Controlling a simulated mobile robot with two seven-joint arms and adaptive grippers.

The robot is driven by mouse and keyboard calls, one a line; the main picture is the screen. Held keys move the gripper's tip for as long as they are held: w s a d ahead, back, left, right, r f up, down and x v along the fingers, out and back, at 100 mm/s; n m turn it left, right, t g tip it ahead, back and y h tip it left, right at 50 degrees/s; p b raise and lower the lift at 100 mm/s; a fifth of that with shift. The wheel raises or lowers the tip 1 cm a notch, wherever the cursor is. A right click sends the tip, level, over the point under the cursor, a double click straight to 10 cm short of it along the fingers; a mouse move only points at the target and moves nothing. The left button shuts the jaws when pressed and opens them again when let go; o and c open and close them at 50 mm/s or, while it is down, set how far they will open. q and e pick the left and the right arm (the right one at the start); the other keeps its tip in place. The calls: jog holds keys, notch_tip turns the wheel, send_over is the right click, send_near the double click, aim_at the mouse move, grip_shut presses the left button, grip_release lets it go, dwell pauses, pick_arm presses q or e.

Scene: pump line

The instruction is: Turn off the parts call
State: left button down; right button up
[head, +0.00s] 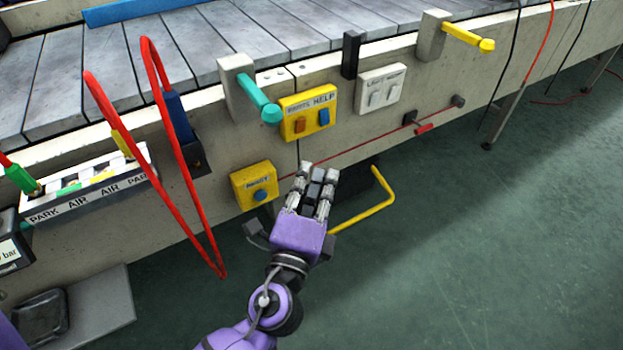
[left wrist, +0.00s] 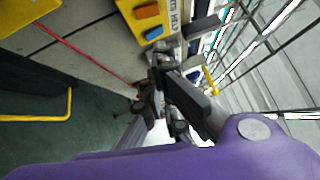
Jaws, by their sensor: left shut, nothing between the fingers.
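A yellow switch box (head: 318,106) is on the side of the conveyor, with HELP over a blue rocker (head: 324,117) and a small word that looks like PARTS over an orange rocker (head: 300,124). The box also shows at the top of the left wrist view, with its orange rocker (left wrist: 147,11) and blue rocker (left wrist: 153,34). My left gripper (head: 318,172) is shut and empty, below the box in the head view and apart from the rockers there. In the left wrist view its fingers (left wrist: 158,72) show close below the box. My right gripper is in neither view.
A yellow box with a blue button (head: 260,195) sits lower left of my gripper. A white switch box (head: 380,90) is at the right. Teal (head: 258,97) and yellow (head: 468,37) handles stick out above. A red cord (head: 380,137) runs along the side; a yellow bar (head: 372,210) juts out below.

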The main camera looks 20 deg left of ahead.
aim_at(300, 126)
pick_arm(q)
jog(key=w+a+r+p, duration=0.1)
jog(key=w+a, duration=0.2)
jog(key=w, duration=0.5)
jog(key=shift+a+r, duration=0.25)
jog(key=shift+a, duration=0.15)
jog(key=shift+w+a+r+n+g+p, duration=0.2)
jog(key=shift+r+n+g+p, duration=0.15)
jog(key=shift+p, duration=1.15)
